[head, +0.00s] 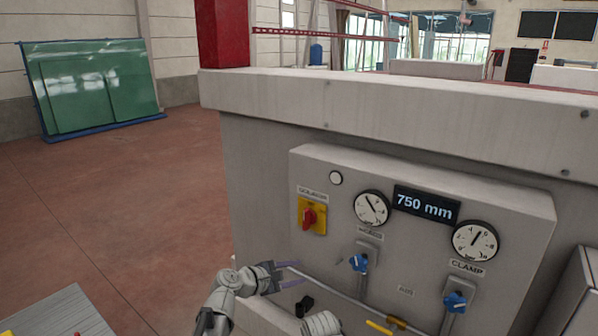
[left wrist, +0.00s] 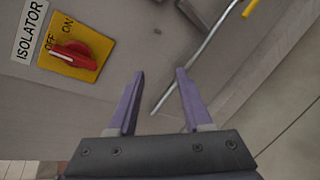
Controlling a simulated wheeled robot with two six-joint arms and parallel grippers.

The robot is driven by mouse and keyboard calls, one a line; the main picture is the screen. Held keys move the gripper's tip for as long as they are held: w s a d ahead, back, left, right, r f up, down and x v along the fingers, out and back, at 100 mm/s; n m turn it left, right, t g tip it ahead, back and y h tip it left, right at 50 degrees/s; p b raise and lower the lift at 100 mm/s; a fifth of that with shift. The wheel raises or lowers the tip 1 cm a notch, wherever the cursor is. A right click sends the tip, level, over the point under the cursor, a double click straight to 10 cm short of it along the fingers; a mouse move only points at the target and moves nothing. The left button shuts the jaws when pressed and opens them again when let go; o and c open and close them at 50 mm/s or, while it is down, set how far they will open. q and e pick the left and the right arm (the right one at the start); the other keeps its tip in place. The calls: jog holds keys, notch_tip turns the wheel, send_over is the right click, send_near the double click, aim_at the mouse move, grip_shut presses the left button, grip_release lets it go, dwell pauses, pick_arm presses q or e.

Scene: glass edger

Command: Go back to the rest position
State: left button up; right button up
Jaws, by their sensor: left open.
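My left gripper (head: 285,276) is in front of the lower left part of the grey control panel (head: 400,180), below the isolator switch. Its two purple fingers are apart with nothing between them, as the left wrist view also shows (left wrist: 159,85). The red isolator knob (head: 309,217) sits on a yellow plate; in the left wrist view the knob (left wrist: 74,55) is up and left of the fingers, apart from them. The white mark on the knob lies near the OFF label. My right gripper is not in view.
The panel has two dials (head: 372,208) (head: 475,241), a display (head: 426,204) reading 750 mm, and two blue valve knobs (head: 358,263) (head: 455,302) on pipes. A yellow lever (head: 379,327) is below. Open red floor (head: 120,200) lies left; green sheets (head: 90,90) stand far back.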

pick_arm(q)
jog(key=s+a+f+m+g+y, duration=0.45)
jog(key=s+a+f+m, duration=0.3)
jog(key=s, duration=0.25)
jog(key=s+a+f+m+g+y, duration=0.45)
jog(key=s+a+f+m, duration=0.2)
jog(key=s+m, duration=0.25)
jog(key=s+d+f+m+y+b, duration=0.2)
jog(key=s+d+f+m+b, duration=0.2)
jog(key=d+f+b, duration=0.6)
jog(key=shift+s+f+g+y+b, duration=0.25)
jog(key=shift+s+g+y+b, duration=0.1)
jog(key=shift+s, duration=0.9)
